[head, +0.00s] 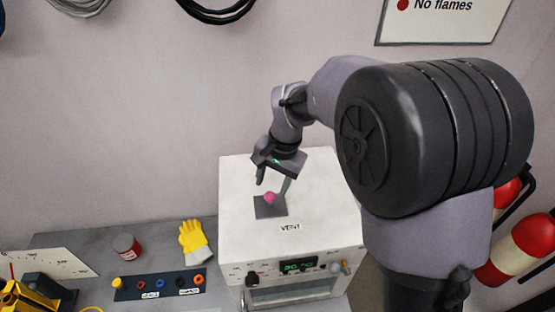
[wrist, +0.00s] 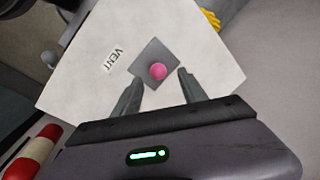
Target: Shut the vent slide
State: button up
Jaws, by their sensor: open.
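The vent slide is a dark grey square plate (head: 264,210) on top of a white cabinet (head: 240,180), beside the label VENT (head: 290,227). A pink round knob (head: 270,197) stands on the plate. In the wrist view, the plate (wrist: 150,55) and knob (wrist: 158,72) lie just beyond and between my fingertips. My gripper (head: 272,183) is open and empty, just above the knob, with one finger on each side of it. It also shows in the wrist view (wrist: 158,77). I cannot tell whether the fingers touch the knob or whether any opening shows under the plate.
The cabinet front has a lit display (head: 298,266) and knobs. A yellow glove (head: 194,241), a red tin (head: 127,247) and a dark panel with coloured sockets (head: 160,284) are on the grey bench at left. Red fire extinguishers (head: 520,245) stand at right.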

notch_tip(320, 180, up, 11)
jog(key=d, duration=0.2)
jog(key=shift+s+p, duration=0.4)
jog(key=shift+f, duration=0.1)
jog(key=s+d+f+t+b, duration=0.2)
jog(key=s+d+f+b, duration=0.4)
jog(key=s+f+b, duration=0.5)
jog(key=s+d+f+t+b, duration=0.3)
jog(key=s+d+f+b, duration=0.3)
jog(key=s+f+b, duration=0.5)
notch_tip(320, 180, down, 4)
jog(key=b, duration=0.6)
jog(key=shift+r+b, duration=0.15)
jog(key=shift+b, duration=0.2)
jog(key=shift+d, duration=0.1)
